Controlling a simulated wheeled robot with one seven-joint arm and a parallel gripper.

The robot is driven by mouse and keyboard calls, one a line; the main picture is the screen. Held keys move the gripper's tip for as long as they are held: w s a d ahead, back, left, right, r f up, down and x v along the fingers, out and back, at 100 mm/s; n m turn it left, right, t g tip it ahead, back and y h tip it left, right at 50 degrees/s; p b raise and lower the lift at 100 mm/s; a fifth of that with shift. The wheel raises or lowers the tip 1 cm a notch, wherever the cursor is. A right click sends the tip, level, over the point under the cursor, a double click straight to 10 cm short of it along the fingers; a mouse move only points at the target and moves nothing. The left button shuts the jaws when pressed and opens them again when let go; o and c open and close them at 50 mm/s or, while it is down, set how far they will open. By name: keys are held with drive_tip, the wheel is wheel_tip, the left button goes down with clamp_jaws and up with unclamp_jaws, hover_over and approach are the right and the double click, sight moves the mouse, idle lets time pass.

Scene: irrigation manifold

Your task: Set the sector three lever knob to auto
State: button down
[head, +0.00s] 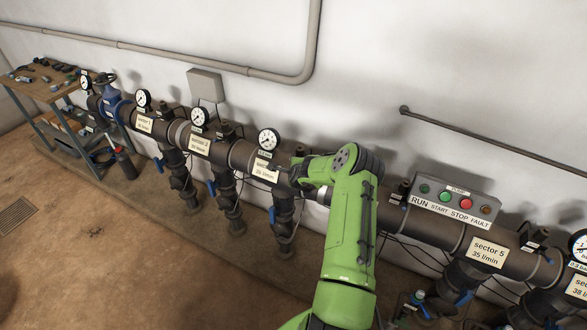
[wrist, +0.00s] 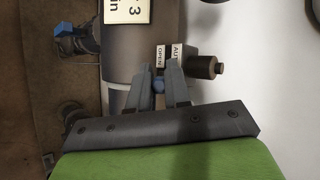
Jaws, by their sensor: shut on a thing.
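The sector three sign (head: 265,168) is on the dark pipe in the head view. Its edge also shows at the top of the wrist view (wrist: 126,10). In the wrist view my gripper (wrist: 160,85) is shut on a small blue lever knob (wrist: 158,87), one finger on each side. A white label (wrist: 160,55) reading OPEN and a label starting AUT (wrist: 176,52) sit just beyond the fingertips. The fingers hide most of the lever, so I cannot tell its setting. In the head view my gripper (head: 284,173) is beside the sign, with the knob hidden.
A dark cylinder with a brass-coloured end (wrist: 207,67) stands close to the right finger. The pump box (head: 455,198) with coloured buttons is to the right. A gauge (head: 268,139) rises above the pipe. The wall is close behind; the floor (head: 130,245) in front is open.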

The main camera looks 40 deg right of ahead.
drive_tip(key=c, duration=1.4)
unclamp_jaws()
drive_tip(key=shift+d, duration=0.2)
drive_tip(key=shift+o, duration=0.2)
drive_tip(key=shift+s+a+r, duration=0.25)
drive_tip(key=v, duration=1.5)
